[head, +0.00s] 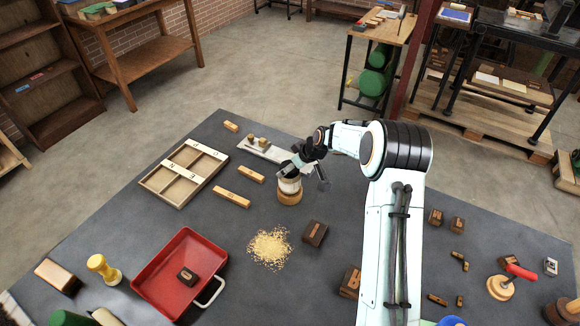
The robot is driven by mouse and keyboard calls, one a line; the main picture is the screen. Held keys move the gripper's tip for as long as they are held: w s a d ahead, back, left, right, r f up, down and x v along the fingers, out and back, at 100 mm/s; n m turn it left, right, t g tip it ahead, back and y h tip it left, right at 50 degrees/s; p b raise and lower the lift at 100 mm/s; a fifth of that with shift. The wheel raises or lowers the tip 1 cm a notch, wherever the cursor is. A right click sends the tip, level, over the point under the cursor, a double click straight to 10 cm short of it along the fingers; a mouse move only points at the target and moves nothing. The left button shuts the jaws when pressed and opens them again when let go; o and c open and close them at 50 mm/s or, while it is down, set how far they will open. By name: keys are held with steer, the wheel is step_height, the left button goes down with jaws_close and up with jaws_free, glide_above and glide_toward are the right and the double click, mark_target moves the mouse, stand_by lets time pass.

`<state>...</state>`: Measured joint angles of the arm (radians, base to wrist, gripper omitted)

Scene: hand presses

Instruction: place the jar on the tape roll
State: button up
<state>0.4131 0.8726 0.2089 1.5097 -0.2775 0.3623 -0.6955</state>
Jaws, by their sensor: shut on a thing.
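My gripper (303,170) is shut on a pale jar (289,184) near the middle of the table. The fingers and wrist cover the jar's upper part. The jar is roughly upright. Directly below it is a tan-brown round thing (289,198), which looks like the tape roll. The jar appears to be over or on it, but I cannot tell whether they touch or whether the jar is centred.
A sectioned wooden tray (148,184) and loose wooden blocks (231,197) are to the left. A pile of yellowish grains (270,248) and a dark block (315,233) lie in front. A red tray (160,290) stands front left. Bare grey table (120,215) lies between.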

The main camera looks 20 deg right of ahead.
steer(key=shift+f, duration=0.1)
steer(key=o, duration=1.2)
steer(key=shift+o, duration=0.2)
steer(key=shift+r, duration=0.25)
steer(key=v, duration=1.2)
steer(key=s+a+r+m+g+h, duration=0.1)
steer(key=s+a+r+g, duration=0.2)
steer(key=s, duration=0.5)
steer(key=s+a+r+m+h, duration=0.1)
steer(key=s+a+r, duration=0.3)
steer(key=s, duration=0.5)
steer(key=s+a+f+m+g, duration=0.2)
steer(key=s+a+m, duration=0.1)
steer(key=s, duration=1.4)
steer(key=shift+s+f+g+h, duration=0.2)
steer(key=shift+f+g+h, duration=0.1)
steer(key=shift+g, duration=0.1)
steer(key=shift+a, duration=0.15)
